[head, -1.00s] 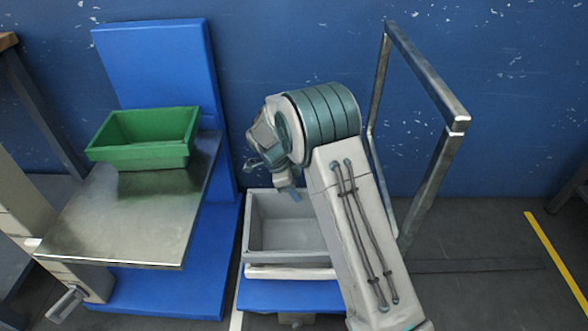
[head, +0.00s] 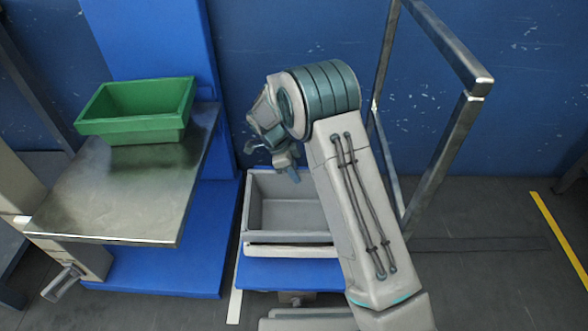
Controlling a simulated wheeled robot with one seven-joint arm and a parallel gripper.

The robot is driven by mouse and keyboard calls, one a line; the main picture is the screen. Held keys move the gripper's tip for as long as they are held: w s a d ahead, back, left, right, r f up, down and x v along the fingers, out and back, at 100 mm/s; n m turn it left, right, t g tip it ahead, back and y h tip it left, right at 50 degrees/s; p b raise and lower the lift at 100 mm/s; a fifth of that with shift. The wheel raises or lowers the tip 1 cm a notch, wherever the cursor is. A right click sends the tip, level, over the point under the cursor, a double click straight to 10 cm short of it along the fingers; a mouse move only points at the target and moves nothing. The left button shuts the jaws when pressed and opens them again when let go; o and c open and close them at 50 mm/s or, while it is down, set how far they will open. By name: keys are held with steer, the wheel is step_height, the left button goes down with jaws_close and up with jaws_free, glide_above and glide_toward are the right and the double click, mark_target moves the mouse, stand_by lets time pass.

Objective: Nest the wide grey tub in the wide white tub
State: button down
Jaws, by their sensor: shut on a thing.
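The wide grey tub (head: 285,217) is right of the metal-topped table in the head view, open side up. The wide white tub (head: 290,251) shows only as a pale rim strip just below the grey tub's near side. The grey tub appears to sit in or right on it; how deep I cannot tell. My gripper (head: 292,173) is at the far rim of the grey tub, shut on it. The fingertips are small and partly hidden, and my arm covers the right side of both tubs.
A blue platform (head: 288,273) lies under the tubs. A green tub (head: 140,105) stands on a metal-topped table (head: 125,205) at left, with a tall blue panel (head: 150,40) behind. A metal frame (head: 440,160) stands close right of my arm. Floor at the right is open.

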mark_target(294, 184)
steer(key=shift+f+b, duration=1.75)
steer(key=shift+f, duration=1.25)
steer(key=c, duration=1.2)
jaws_free()
steer(key=p+v, duration=0.6)
steer(key=v, duration=0.7)
steer(key=shift+a+r, duration=0.1)
steer(key=shift+r, duration=0.3)
